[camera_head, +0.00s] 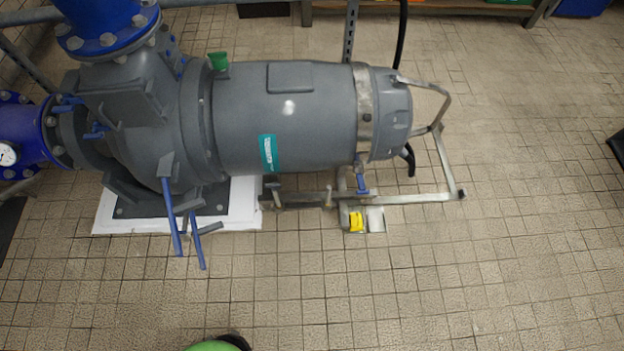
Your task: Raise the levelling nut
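A large grey pump with a motor (290,115) lies on its side across the upper left. A metal support frame (420,197) runs under and behind the motor's right end. A small upright bolt-like part (328,196) stands on the frame's bar, and a small blue part (361,184) sits under the motor's end. Either is too small for me to tell whether it is the levelling nut. I cannot make out the nut for certain. My gripper is not in view.
The pump foot stands on a white plinth (246,204). Blue handles (173,215) stick out at its front. A yellow piece (356,221) lies on the floor by the frame. A green and black object (215,345) shows at the bottom edge. The tiled floor in front and right is clear.

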